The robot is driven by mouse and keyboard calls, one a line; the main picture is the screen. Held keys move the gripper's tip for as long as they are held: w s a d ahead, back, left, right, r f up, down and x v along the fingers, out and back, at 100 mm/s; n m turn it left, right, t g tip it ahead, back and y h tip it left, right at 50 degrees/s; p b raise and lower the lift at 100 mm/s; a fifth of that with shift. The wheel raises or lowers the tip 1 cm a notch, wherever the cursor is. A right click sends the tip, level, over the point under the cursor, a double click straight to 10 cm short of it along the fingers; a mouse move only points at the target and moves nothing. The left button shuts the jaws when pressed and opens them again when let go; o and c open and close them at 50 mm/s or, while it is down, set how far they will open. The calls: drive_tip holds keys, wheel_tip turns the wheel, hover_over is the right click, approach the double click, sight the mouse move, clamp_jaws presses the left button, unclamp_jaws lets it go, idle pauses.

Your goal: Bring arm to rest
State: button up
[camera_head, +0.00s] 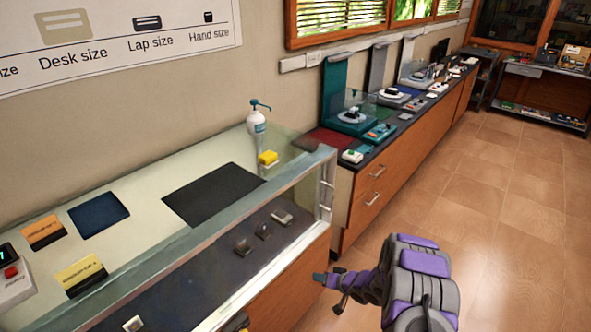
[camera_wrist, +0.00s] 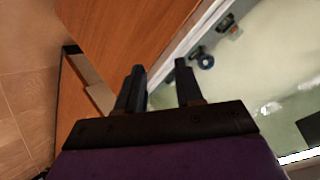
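My arm (camera_head: 415,285), purple and grey, reaches from the lower right of the head view toward the front of the glass display case. My gripper (camera_head: 334,282) shows small and dark at the arm's far end, beside the wooden lower front of the case. In the wrist view my gripper (camera_wrist: 159,67) has its two black fingers apart, with nothing held between them. Behind the fingers there are an orange-brown wooden panel (camera_wrist: 125,30) and a pale metal edge (camera_wrist: 195,35). Whether a finger touches the case cannot be told.
A wooden drawer counter (camera_head: 375,185) with several exhibits runs along the wall. The tiled floor (camera_head: 505,220) at right is clear.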

drive_tip(key=d+r+h, duration=0.3)
drive_tip(key=d+r, duration=0.1)
drive_tip(key=r, duration=0.4)
drive_tip(key=d+r+h, duration=0.3)
drive_tip(key=d+r, duration=0.1)
drive_tip(key=r, duration=0.3)
drive_tip(key=s+d+r+g+h, duration=0.2)
drive_tip(key=s+d+r+h, duration=0.1)
drive_tip(key=s+r, duration=0.75)
drive_tip(key=s+a+r+g, duration=0.2)
drive_tip(key=s+r, duration=0.2)
drive_tip(key=s, duration=0.8)
drive_tip(key=s+a+r+g+y, duration=0.1)
drive_tip(key=s+a+r+g, duration=0.1)
drive_tip(key=s, duration=1.1)
drive_tip(key=s+a+r+g, duration=0.3)
drive_tip(key=s+r, duration=0.3)
drive_tip(key=s, duration=0.7)
drive_tip(key=shift+s+g+y, duration=0.25)
drive_tip(key=shift+g+y, duration=0.05)
drive_tip(key=shift+y, duration=0.1)
drive_tip(key=shift+a+f, duration=0.1)
drive_tip(key=shift+a, duration=0.05)
